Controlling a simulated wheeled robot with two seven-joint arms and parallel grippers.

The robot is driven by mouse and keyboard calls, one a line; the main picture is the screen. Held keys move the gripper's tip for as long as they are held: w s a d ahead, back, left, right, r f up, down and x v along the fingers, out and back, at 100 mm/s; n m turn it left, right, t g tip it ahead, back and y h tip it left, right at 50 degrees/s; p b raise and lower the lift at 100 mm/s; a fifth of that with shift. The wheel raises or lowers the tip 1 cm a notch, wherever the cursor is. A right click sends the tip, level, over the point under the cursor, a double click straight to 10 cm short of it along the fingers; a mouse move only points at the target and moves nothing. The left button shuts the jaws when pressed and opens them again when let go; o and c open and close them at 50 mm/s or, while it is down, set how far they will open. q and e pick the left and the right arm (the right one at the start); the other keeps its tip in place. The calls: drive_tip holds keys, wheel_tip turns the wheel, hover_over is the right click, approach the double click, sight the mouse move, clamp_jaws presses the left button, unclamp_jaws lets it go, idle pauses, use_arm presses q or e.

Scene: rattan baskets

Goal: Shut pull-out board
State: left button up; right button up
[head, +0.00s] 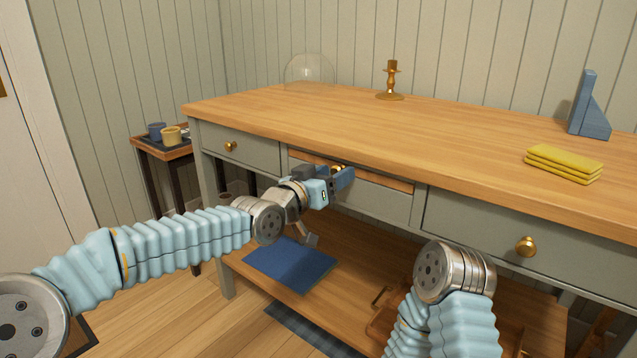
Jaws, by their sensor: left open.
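The pull-out board (390,181) shows as a thin wooden edge under the desk top, above the middle drawer front. How far it stands out is hard to tell, because my left gripper covers part of it. My left gripper (346,177) is open in front of the board's middle, at about its height. A small brass piece shows right behind the fingers. Whether the fingers touch the board cannot be seen. My right arm comes in at the lower right, and its gripper is not visible.
The wooden desk top (330,120) holds a glass dome (309,72), a brass candlestick (391,80), a blue bookend (588,108) and yellow cloths (563,164). Drawers with brass knobs flank the board. A lower shelf holds a blue mat (290,264). A side table (165,148) stands left.

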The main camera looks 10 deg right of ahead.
use_arm(q)
drive_tip(key=v, duration=1.3)
drive_tip(key=shift+b, duration=0.35)
drive_tip(key=shift+s, duration=0.1)
drive_tip(key=s+a+f+n+g+y+p, duration=0.1)
drive_tip(key=a+f+n+y, duration=0.15)
drive_tip(key=f, duration=0.85)
drive_tip(key=a+f+n+g+y+p, duration=0.2)
drive_tip(key=a+f, duration=0.2)
drive_tip(key=f, duration=0.7)
drive_tip(key=s+a+f+n+g+y+p, duration=0.15)
drive_tip(key=a+f, duration=0.25)
drive_tip(key=f, duration=0.7)
drive_tip(key=s+a+f+n+g+y, duration=0.1)
drive_tip(key=s+a+f+g, duration=0.1)
drive_tip(key=s+f, duration=0.3)
drive_tip(key=s+a+f+n+g+y+p, duration=0.1)
drive_tip(key=s+a+f, duration=0.3)
drive_tip(key=s+f, duration=0.2)
drive_tip(key=s+a+f+n+g+y+p, duration=0.1)
drive_tip(key=s+a+f, duration=0.3)
drive_tip(key=s, duration=0.4)
drive_tip(key=shift+f+n+g+y, duration=0.5)
drive_tip(key=shift+f+g, duration=0.3)
drive_tip(key=shift+g, duration=0.05)
drive_tip(key=shift+s, duration=0.1)
